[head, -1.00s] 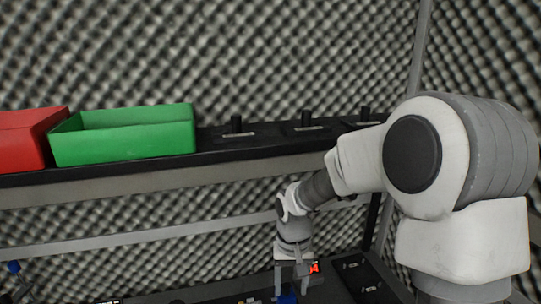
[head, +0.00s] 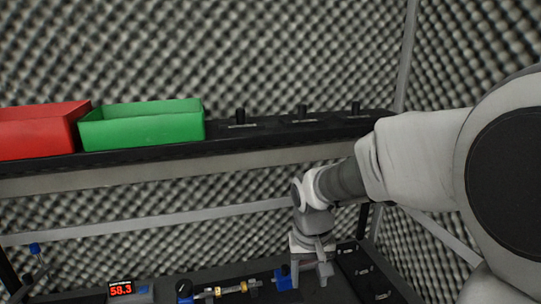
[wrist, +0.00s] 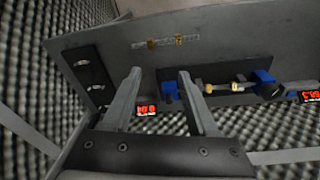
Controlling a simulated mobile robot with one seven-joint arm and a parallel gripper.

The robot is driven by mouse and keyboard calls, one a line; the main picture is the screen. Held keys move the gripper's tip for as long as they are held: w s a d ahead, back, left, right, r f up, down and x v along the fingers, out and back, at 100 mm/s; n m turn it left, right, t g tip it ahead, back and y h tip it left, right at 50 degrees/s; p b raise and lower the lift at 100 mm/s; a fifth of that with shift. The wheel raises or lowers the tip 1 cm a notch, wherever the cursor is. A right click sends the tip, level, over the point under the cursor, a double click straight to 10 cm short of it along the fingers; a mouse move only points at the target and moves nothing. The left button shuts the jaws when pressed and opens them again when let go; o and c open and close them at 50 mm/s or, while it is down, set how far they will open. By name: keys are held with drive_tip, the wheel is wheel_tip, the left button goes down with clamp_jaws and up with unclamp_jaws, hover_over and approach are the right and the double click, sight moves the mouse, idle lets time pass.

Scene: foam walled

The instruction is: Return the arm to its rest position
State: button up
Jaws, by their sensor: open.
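My gripper (head: 314,268) hangs at the end of my arm, low and right of centre in the head view, fingers pointing down over the dark bench. In the wrist view my gripper (wrist: 155,80) shows two grey fingers spread apart with nothing between them. A small red-digit display (wrist: 146,110) shows just beyond the gap between the fingers. My arm reaches in from the right edge of the head view, bent down at the wrist.
A blue-ended fitting (head: 283,277) stands close left of my gripper. A brass pipe assembly (head: 230,289) and a display reading 58.3 (head: 122,290) lie further left. Above runs a shelf (head: 270,146) with a red bin (head: 40,135), a green bin (head: 143,127) and black knobs. Foam walls surround it.

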drive_tip(key=s+d+r+t, duration=0.2)
drive_tip(key=s+r, duration=0.3)
drive_tip(key=s, duration=0.3)
drive_tip(key=s+d+r+t, duration=0.2)
drive_tip(key=s+d+r, duration=0.2)
drive_tip(key=s, duration=0.4)
drive_tip(key=shift+r+y, duration=0.3)
drive_tip(key=shift+r, duration=0.6)
drive_tip(key=shift+s+a, duration=0.1)
drive_tip(key=shift+a, duration=0.05)
